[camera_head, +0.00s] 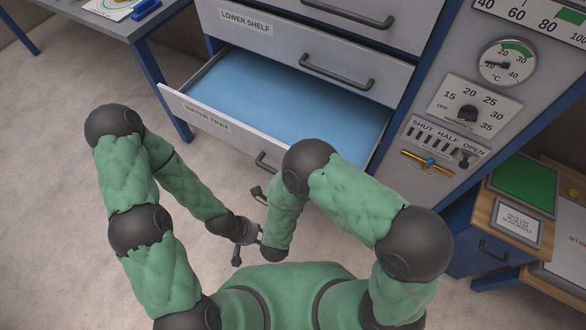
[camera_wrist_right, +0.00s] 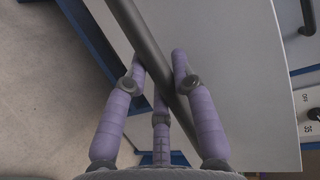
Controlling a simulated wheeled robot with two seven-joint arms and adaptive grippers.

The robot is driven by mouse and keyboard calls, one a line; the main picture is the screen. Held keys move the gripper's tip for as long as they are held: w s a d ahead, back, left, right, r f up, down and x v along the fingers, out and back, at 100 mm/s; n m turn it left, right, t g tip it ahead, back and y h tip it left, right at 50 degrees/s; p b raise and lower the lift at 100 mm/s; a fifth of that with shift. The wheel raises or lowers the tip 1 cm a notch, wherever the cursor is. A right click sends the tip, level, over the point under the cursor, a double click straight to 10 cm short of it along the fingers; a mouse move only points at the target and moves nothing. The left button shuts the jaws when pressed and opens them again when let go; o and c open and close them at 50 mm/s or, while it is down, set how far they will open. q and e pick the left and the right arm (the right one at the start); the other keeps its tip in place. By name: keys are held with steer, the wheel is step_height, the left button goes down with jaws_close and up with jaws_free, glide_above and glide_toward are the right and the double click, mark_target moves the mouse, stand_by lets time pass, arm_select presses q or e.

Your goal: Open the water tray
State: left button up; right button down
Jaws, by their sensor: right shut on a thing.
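The water tray (camera_head: 180,99) is a labelled drawer under the lower shelf. It stands pulled out, and its blue inside shows in the head view. Its dark bar handle (camera_head: 263,160) is on the front, partly hidden behind my right arm. In the right wrist view, my right gripper (camera_wrist_right: 159,66) is shut on the dark handle bar (camera_wrist_right: 148,40), with fingers on both sides of it. My right gripper is hidden by the arm in the head view. My left gripper (camera_head: 248,226) is empty, its fingers spread apart, in front of the drawer above the floor.
The lower shelf drawer (camera_head: 290,60) above is closed. A control panel (camera_head: 450,125) with dials and switches is to the right. A wooden-topped cabinet (camera_head: 488,205) stands at the far right, a table (camera_head: 110,20) at upper left. Floor is free at left.

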steer(key=shift+s+a, duration=0.3)
steer(key=shift+s, duration=0.2)
steer(key=c, duration=1)
jaws_free()
steer(key=shift+w, duration=0.1)
